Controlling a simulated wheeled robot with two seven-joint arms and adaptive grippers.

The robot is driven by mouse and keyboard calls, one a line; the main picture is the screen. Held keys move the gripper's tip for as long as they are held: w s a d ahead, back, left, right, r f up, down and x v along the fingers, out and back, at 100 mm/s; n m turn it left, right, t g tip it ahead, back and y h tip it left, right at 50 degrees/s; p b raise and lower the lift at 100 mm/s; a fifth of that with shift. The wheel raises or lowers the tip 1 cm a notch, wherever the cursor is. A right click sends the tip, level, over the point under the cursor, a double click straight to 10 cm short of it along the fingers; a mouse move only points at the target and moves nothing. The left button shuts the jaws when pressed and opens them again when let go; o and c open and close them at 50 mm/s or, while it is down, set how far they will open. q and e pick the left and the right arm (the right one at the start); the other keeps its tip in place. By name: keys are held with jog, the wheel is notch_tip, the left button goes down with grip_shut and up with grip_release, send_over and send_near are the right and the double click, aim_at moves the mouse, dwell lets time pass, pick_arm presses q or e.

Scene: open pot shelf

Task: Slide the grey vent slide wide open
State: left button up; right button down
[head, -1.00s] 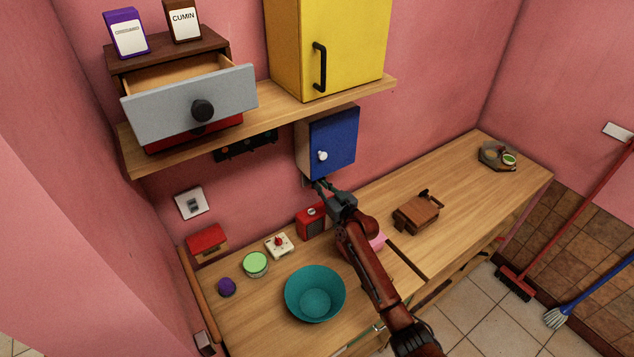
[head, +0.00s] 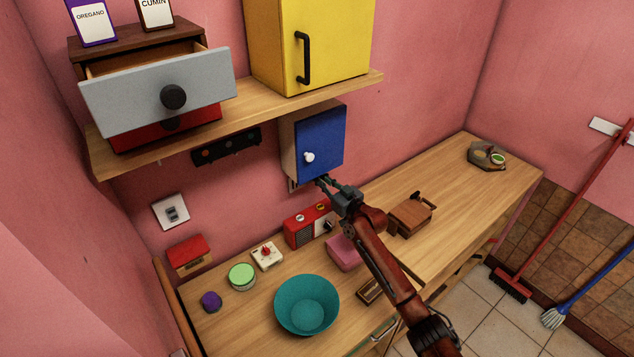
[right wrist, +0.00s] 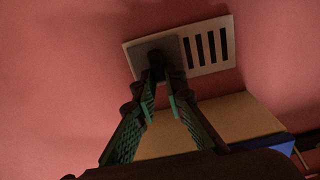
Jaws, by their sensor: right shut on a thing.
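The vent shows in the right wrist view as a pale plate (right wrist: 222,67) on the pink wall, with several dark slots bare at its right. The grey vent slide (right wrist: 143,51) covers the plate's left part and carries a dark knob (right wrist: 156,66). My right gripper (right wrist: 164,82) is shut on this knob. In the head view my right gripper (head: 324,183) reaches the wall just below the blue cabinet (head: 321,143). There only a bit of the vent plate (head: 291,186) shows under the cabinet; the slide is hidden. My left gripper is not in view.
A red radio (head: 305,227), a pink container (head: 342,254), a teal bowl (head: 307,305) and a brown box (head: 409,217) stand on the counter near my right arm. The wooden shelf (head: 280,107) and blue cabinet hang above the gripper. The counter's right stretch is mostly clear.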

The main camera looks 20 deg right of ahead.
jog(key=shift+d, duration=0.25)
jog(key=c, duration=2)
grip_release()
jog(key=shift+o, duration=0.2)
jog(key=v, duration=1.2)
jog(key=shift+a+f, duration=0.1)
jog(key=shift+a, duration=0.05)
